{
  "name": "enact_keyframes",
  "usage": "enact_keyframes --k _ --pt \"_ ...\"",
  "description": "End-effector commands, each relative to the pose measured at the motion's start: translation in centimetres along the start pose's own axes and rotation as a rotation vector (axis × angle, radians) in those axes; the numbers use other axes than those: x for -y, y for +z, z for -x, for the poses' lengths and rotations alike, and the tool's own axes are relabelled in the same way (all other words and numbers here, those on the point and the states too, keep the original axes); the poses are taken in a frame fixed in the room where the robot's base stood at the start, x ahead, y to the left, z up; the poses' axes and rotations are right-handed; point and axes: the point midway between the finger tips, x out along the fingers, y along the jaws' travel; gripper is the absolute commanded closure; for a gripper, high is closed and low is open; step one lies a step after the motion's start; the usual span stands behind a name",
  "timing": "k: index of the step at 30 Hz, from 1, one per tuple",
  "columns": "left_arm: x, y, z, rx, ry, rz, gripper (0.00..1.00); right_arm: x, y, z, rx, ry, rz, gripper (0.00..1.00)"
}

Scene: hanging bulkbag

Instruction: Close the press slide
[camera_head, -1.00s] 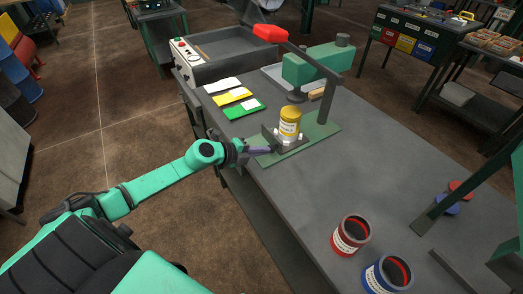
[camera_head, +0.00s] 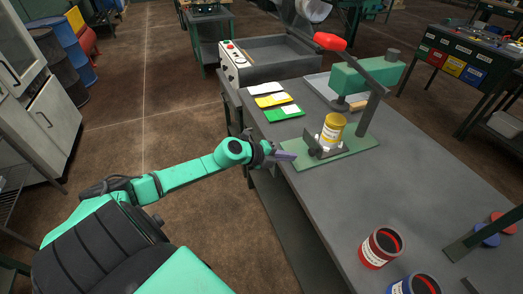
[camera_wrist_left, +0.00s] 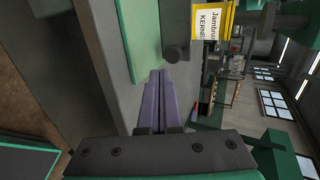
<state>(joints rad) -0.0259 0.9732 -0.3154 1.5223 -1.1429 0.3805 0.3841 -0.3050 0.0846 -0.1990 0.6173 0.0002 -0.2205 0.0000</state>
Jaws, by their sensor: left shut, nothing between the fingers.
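The press stands on the bench with a green base plate (camera_head: 352,148), a green head (camera_head: 365,77) and a lever with a red handle (camera_head: 330,41) raised. A grey slide (camera_head: 322,148) sits on the plate and carries a yellow can (camera_head: 333,128) upright. My left gripper (camera_head: 296,157) is shut and empty at the slide's outer end, by the bench edge. In the left wrist view my purple fingers (camera_wrist_left: 160,102) lie together, just below a dark round knob (camera_wrist_left: 177,51); a small gap seems to separate them. The yellow can (camera_wrist_left: 212,20) shows behind it. My right gripper is out of view.
Red (camera_head: 380,248) and blue (camera_head: 414,285) paint cans stand near the bench front. Coloured cards (camera_head: 277,99) lie left of the press. A control box (camera_head: 232,62) with a tray is behind. The bench middle is clear.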

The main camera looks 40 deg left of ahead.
Motion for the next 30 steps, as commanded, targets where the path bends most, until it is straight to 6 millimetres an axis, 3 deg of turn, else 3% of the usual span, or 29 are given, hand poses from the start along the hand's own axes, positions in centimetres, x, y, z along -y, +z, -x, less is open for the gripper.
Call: enact_keyframes --k 8,12,18,27,30 --pt "-0.2 -0.2 4.0 -0.004 0.007 -0.003 1.0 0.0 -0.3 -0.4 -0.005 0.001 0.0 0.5" --pt "-0.1 -0.2 6.2 -0.004 0.006 0.0 1.0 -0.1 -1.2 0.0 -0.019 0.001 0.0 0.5" --pt "0.2 -0.2 8.7 -0.003 0.002 0.001 1.0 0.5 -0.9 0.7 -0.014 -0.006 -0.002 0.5" --pt "0.1 0.0 9.1 0.0 0.001 -0.001 1.0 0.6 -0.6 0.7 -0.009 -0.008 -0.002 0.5" --pt "-1.1 1.5 9.2 0.044 -0.007 0.06 1.0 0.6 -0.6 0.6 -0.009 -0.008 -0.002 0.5"
